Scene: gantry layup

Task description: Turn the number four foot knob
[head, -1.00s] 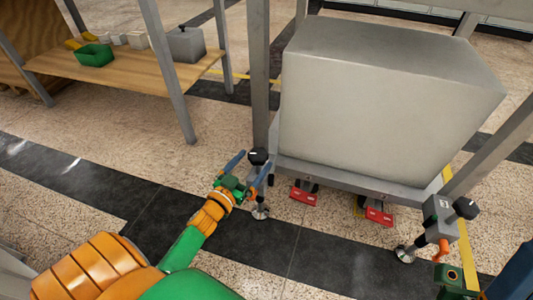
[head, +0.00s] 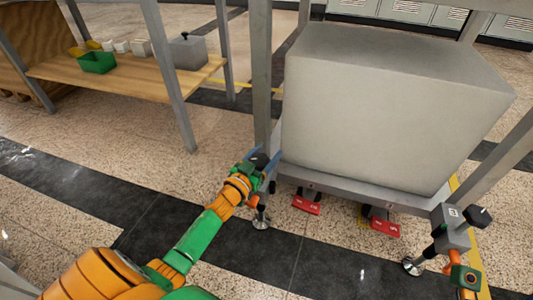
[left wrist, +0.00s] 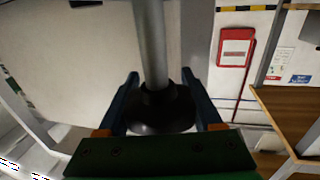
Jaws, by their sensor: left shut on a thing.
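A black foot knob (head: 259,160) sits at the frame's near left corner, above a round metal foot (head: 261,222) on the floor. My left gripper (head: 262,163), green with blue fingers, is shut on this knob. In the left wrist view the black knob (left wrist: 160,115) lies between the two blue fingers, with a grey post rising from it. A second black knob (head: 480,216) sits on a grey bracket at the right corner, with a foot (head: 413,266) below. I cannot read a four on either. Part of my right arm shows at lower right, its jaw state unclear.
A large grey block (head: 390,105) fills the frame between grey posts. Red pedals (head: 306,206) and (head: 385,227), both red, hang below its front edge. A wooden bench (head: 130,80) with a green bin (head: 97,62) stands at back left. The floor at left is clear.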

